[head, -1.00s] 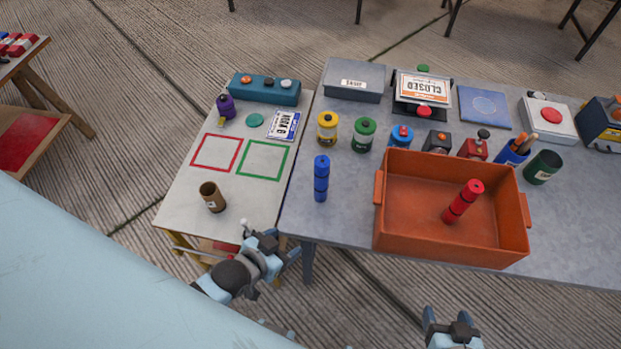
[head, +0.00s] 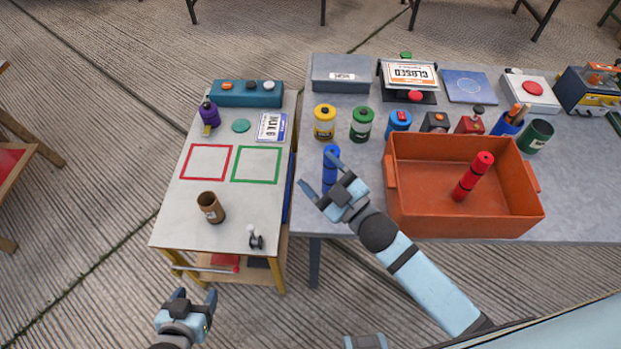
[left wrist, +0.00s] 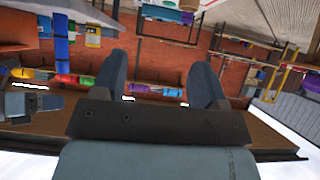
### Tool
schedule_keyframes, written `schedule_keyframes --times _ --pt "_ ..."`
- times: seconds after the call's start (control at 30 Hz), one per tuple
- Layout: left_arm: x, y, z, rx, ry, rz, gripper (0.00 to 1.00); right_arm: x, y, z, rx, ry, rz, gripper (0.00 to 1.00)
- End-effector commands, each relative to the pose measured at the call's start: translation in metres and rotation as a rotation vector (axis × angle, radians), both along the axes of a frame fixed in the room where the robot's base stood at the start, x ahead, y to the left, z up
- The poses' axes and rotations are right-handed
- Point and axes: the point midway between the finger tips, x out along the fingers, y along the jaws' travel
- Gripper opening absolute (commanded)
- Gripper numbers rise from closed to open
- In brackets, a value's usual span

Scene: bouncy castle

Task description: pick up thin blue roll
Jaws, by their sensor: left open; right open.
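The thin blue roll (head: 329,173) stands upright near the left end of the grey table in the head view. My left gripper (head: 197,297) is open and empty, low in front of the smaller table. Its open fingers also show in the left wrist view (left wrist: 158,75), with nothing between them.
An orange bin (head: 415,225) holding a red roll (head: 473,176) stands right of my right gripper. Yellow (head: 324,122) and green (head: 362,124) canisters stand behind the blue roll.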

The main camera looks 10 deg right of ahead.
Motion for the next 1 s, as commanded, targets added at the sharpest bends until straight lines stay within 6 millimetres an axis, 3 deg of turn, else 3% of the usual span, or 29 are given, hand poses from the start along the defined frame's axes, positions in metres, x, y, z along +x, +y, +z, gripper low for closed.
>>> schedule_keyframes --times 0.1,0.2,0.3,0.4,0.53,0.67,0.77,0.9,1.0 --pt "0.002 -0.003 -0.02 -0.005 -0.001 -0.002 0.66 0.017 0.034 0.039 -0.084 -0.304 0.15 0.71" --pt "0.002 -0.005 -0.032 -0.01 0.002 -0.003 0.66 0.015 0.063 0.068 -0.174 -0.565 0.302 0.71" --pt "0.003 -0.006 -0.042 -0.013 -0.002 -0.002 0.66 0.006 0.088 0.084 -0.284 -0.812 0.469 0.71" --pt "0.003 -0.006 -0.055 -0.013 0.001 -0.001 0.66 -0.005 0.105 0.086 -0.415 -1.037 0.648 0.71" --pt "0.003 -0.006 -0.07 -0.015 0.005 -0.001 0.66 -0.014 0.114 0.072 -0.623 -1.281 0.898 0.71" --pt "0.004 -0.006 -0.084 -0.019 0.0 0.0 0.66 -0.01 0.104 0.046 -0.878 -1.458 1.16 0.71" --pt "0.004 -0.007 -0.096 -0.021 0.002 0.0 0.66 0.006 0.083 0.027 -1.108 -1.533 1.366 0.71" --pt "0.005 -0.008 -0.111 -0.024 0.005 -0.001 0.66 0.04 0.037 0.012 -1.473 -1.522 1.64 0.71" --pt "0.006 -0.009 -0.119 -0.026 0.001 -0.001 0.66 0.066 0.0 0.016 -1.717 -1.437 1.797 0.71"
